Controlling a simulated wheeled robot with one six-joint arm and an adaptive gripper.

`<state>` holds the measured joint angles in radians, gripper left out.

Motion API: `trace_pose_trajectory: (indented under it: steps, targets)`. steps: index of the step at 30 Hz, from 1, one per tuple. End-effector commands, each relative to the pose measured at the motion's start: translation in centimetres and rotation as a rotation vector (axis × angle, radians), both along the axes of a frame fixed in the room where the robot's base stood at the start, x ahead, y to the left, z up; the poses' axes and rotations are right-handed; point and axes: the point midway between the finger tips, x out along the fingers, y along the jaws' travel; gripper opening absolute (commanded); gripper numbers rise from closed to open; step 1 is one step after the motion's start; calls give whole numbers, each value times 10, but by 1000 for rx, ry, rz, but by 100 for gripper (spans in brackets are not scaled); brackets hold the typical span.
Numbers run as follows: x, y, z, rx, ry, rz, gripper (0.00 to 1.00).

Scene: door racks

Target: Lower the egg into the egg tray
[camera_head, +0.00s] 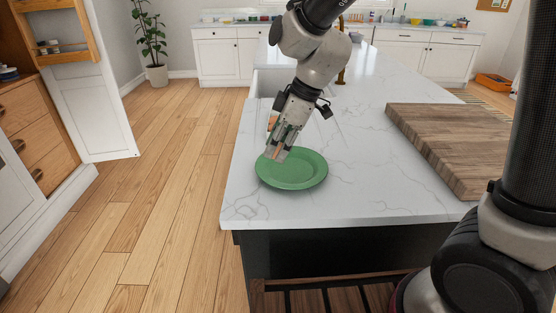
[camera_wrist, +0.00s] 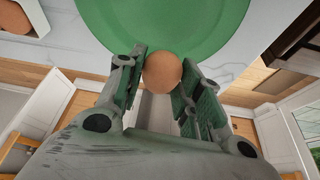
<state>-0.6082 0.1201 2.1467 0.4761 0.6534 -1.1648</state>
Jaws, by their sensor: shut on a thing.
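A brown egg (camera_wrist: 162,72) sits between the two fingers of my gripper (camera_wrist: 162,80) in the wrist view, and the fingers are shut on it. In the head view my gripper (camera_head: 277,155) points down over the left part of a green plate (camera_head: 300,174) on the marble counter. The plate also shows behind the egg in the wrist view (camera_wrist: 165,25). I cannot tell whether the egg touches the plate. A small orange-brown thing (camera_head: 272,121) behind my gripper is mostly hidden.
A thick wooden board (camera_head: 455,140) lies on the counter (camera_head: 345,140) to the right of the plate. The counter between them is clear. The counter's front edge is close in front of the plate. An open white cabinet door (camera_head: 90,110) stands at the left over wooden floor.

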Motion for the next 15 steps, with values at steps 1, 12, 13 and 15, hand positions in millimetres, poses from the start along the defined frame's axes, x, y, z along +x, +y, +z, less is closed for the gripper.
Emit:
trace_pose_trajectory:
  steps: [1, 12, 13, 15]
  targets:
    - [1, 1, 12, 3, -4, 2, 28]
    - [21, -2, 55, 0, 0, -3, 28]
    - [26, -2, 56, -1, 0, -3, 28]
    - [39, -3, 59, -1, 0, -3, 28]
